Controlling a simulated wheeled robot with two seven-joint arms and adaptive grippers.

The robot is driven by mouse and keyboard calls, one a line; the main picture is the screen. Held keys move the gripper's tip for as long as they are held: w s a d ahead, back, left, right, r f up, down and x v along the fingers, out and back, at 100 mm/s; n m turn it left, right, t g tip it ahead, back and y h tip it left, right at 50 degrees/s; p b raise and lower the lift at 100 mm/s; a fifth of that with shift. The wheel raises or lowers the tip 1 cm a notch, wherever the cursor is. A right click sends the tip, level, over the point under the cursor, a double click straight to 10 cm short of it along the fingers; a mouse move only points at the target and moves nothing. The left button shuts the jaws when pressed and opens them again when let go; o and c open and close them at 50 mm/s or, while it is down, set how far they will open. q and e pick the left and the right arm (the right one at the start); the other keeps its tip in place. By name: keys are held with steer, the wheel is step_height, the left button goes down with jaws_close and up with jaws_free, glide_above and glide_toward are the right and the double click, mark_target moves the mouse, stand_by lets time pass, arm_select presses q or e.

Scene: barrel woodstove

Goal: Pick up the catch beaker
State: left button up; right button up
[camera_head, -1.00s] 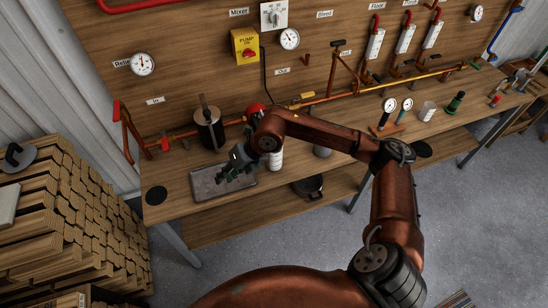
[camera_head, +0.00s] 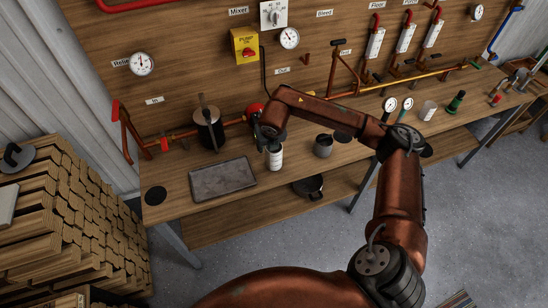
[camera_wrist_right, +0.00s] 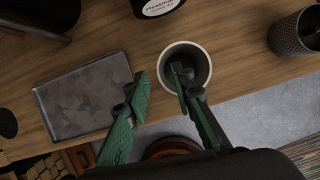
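A pale cylindrical beaker (camera_head: 275,160), probably the catch beaker, stands upright on the bench just right of the metal tray. In the right wrist view its pale round rim (camera_wrist_right: 203,52) and dark hollow inside show from above. My right gripper (camera_head: 268,140) is over it, and the gripper and wrist hide part of its top in the head view. In the wrist view the green fingers of my right gripper (camera_wrist_right: 159,80) are apart with nothing between them. One finger overlaps the beaker's mouth; I cannot tell whether it is inside or above. My left gripper is out of view.
The flat grey tray (camera_head: 222,180) lies left of the beaker. A dark grey cup (camera_head: 323,146) stands to the right, and a dark canister (camera_head: 209,130) behind the tray. Pipes run along the back panel. A whitish cup (camera_head: 427,110) stands farther right.

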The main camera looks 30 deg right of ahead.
steer(key=shift+w+f, duration=0.15)
steer(key=shift+f, duration=0.2)
steer(key=shift+r, duration=0.1)
steer(key=shift+c, duration=0.5)
jaws_close()
